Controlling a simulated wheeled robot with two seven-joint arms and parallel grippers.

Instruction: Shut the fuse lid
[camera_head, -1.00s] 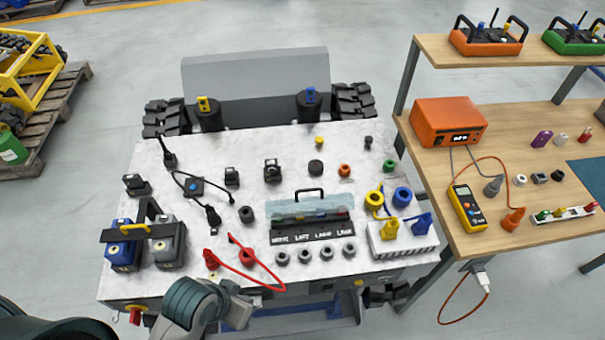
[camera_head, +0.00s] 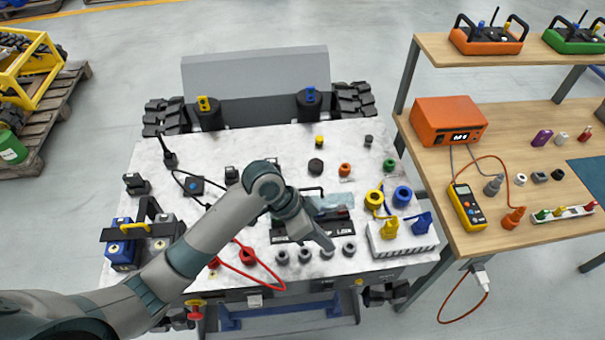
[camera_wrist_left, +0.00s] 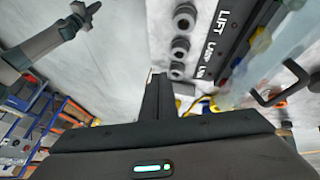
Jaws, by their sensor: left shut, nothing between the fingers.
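The fuse lid (camera_head: 338,201) is a clear bluish panel with a black handle (camera_head: 313,189). It stands at the back of the black fuse box (camera_head: 345,227) and seems raised, though its exact angle is hard to tell. The lid (camera_wrist_left: 265,60) and its handle (camera_wrist_left: 282,88) also show in the left wrist view, right of the lettered strip. Coloured fuses show beside the strip. My left gripper (camera_head: 328,246) is shut and empty, above the front of the fuse box; its arm hides the box's left part. Its fingers (camera_wrist_left: 157,82) point toward the panel.
Several grey round sockets (camera_head: 348,249) line the front of the box. A white block (camera_head: 405,240) with yellow and blue plugs stands right. A red cable (camera_head: 255,280) loops at the front left. Blue and grey battery-like blocks (camera_head: 122,255) stand far left.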

